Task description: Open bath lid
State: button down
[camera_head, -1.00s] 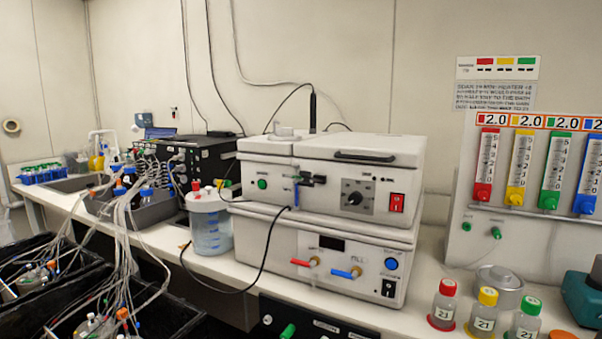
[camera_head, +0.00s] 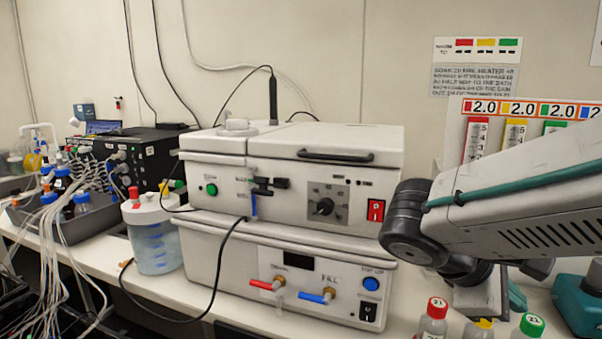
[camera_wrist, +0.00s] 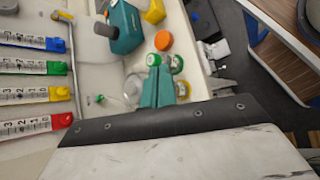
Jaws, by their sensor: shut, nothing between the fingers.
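The white bath (camera_head: 285,192) stands on top of another white unit on the bench in the head view. Its flat lid (camera_head: 365,140) is down, with a dark bar handle (camera_head: 335,156) along the front edge. My arm reaches in from the right in the head view, to the right of the bath and apart from the handle. My gripper (camera_wrist: 160,72) shows in the wrist view as teal fingers, shut and empty, over the bench with bottles. The bath and its lid are not in the wrist view.
Capped bottles (camera_head: 433,318) stand at the front right, below my arm. The lower unit (camera_head: 250,265) has red and blue taps. A lidded jar (camera_head: 152,232) stands left of the bath. A black cable hangs across the bath's left front. The space above the lid is clear.

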jog(key=w+a+r+n+t+h, duration=0.4)
jog(key=w+a+n+t, duration=0.65)
jog(key=a, duration=0.45)
jog(key=a+n+t+y, duration=0.5)
jog(key=a+n+t, duration=0.4)
jog(key=a, duration=1.1)
jog(key=w+d+r, duration=0.4)
jog(key=w+r, duration=0.4)
jog(key=shift+r+m, duration=0.35)
jog(key=shift+m, duration=0.1)
jog(key=shift+w+d+t, duration=0.1)
jog(key=shift+d+t, duration=0.05)
jog(key=shift+t, duration=0.1)
